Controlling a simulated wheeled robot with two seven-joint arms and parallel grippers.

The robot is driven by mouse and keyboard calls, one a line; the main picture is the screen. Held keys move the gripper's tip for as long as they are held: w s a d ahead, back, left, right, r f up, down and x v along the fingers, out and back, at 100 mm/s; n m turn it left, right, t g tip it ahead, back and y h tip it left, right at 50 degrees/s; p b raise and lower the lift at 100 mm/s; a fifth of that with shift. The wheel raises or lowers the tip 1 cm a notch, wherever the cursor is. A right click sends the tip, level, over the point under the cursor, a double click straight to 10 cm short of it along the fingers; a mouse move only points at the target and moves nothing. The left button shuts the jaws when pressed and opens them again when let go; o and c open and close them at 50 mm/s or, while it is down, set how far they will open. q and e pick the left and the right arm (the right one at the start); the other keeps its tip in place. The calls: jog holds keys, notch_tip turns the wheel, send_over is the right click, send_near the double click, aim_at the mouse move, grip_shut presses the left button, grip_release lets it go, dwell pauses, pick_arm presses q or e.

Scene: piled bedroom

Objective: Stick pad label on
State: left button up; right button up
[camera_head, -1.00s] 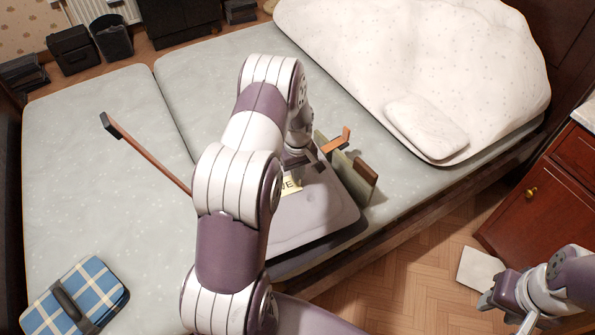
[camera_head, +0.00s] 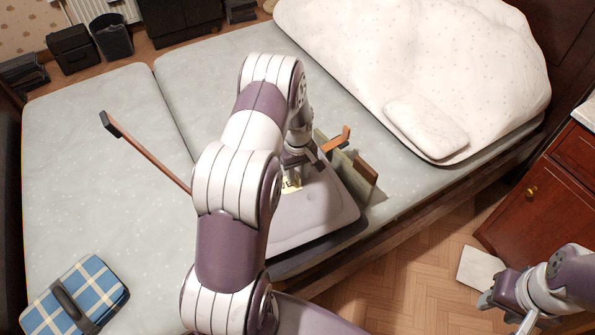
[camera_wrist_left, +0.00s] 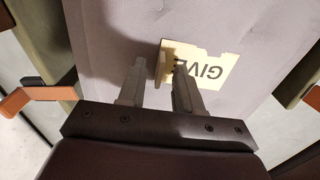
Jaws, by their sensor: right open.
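A pale yellow label (camera_wrist_left: 212,72) printed "GIVE" lies over the grey-mauve pad (camera_wrist_left: 115,30), its last letter partly covered by a finger. In the head view the label (camera_head: 291,184) shows as a small patch on the pad (camera_head: 325,208), under my left gripper (camera_head: 294,170). In the left wrist view my left gripper (camera_wrist_left: 158,85) has its fingers apart, with a pale yellow edge between their tips. I cannot tell whether it touches them. My right gripper (camera_head: 505,315) is open and away from the pad, above the floor at lower right.
The pad rests on the grey bed (camera_head: 90,180). Beside it stand an olive board (camera_head: 330,150), an orange bracket (camera_head: 338,141) and a brown block (camera_head: 363,177). A blue plaid case (camera_head: 90,285) lies lower left. A white duvet (camera_head: 390,60) covers the upper right.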

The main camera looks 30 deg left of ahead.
pick_arm(q)
notch_tip(320, 180, up, 12)
jog(key=shift+r+p, duration=0.25)
jog(key=shift+p, duration=0.15)
